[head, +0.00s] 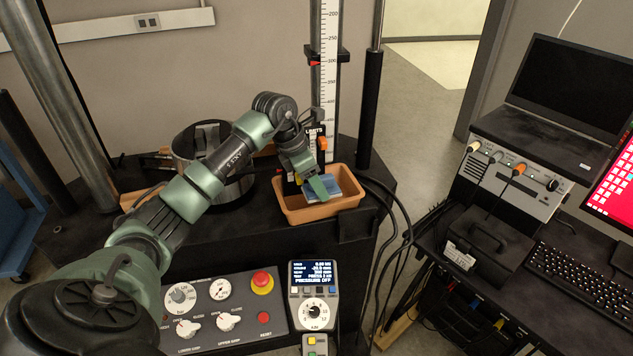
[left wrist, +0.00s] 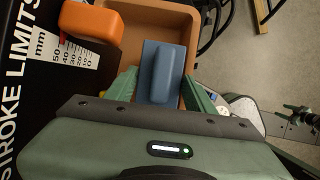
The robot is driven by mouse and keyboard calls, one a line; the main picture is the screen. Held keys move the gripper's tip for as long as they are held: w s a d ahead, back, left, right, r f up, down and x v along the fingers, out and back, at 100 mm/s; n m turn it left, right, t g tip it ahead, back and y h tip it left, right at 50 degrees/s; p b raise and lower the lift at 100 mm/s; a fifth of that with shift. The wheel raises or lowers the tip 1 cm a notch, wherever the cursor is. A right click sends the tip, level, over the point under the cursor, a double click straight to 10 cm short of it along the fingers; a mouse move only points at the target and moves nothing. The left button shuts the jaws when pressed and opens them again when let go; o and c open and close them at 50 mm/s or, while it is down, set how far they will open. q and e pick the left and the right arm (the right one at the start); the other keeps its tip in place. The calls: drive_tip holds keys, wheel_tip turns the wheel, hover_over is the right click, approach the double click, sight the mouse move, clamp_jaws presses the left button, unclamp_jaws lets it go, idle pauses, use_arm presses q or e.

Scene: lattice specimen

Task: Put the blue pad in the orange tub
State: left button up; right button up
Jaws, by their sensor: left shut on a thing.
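The orange tub (head: 315,213) stands at the right end of the dark machine bench, and it also shows in the left wrist view (left wrist: 133,44). The blue pad (head: 349,184) shows within the tub's outline in the head view. My left gripper (head: 322,188) is over the tub, pointing down, shut on the pad. In the left wrist view the pad (left wrist: 162,72) sits between the two green fingers, in front of the tub. I cannot tell whether the pad touches the tub floor.
A stroke scale (head: 327,65) with an orange-marked limit block (head: 322,143) stands just behind the tub. A dark metal cylinder (head: 235,190) is to the left. A control panel (head: 222,308) with a red button is in front. Black cables run right of the tub.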

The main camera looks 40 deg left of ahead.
use_arm(q)
drive_tip(key=shift+f+b, duration=0.3)
drive_tip(key=shift+f, duration=0.2)
drive_tip(key=o, duration=1.3)
drive_tip(key=shift+f, duration=0.15)
drive_tip(key=shift+s+d+f, duration=0.1)
drive_tip(key=shift+s, duration=0.05)
drive_tip(key=shift+r+p, duration=0.4)
drive_tip(key=v, duration=0.4)
drive_tip(key=b+v, duration=0.1)
drive_tip(key=v, duration=0.3)
drive_tip(key=b+v, duration=0.1)
drive_tip(key=v, duration=0.4)
drive_tip(key=shift+w, duration=0.35)
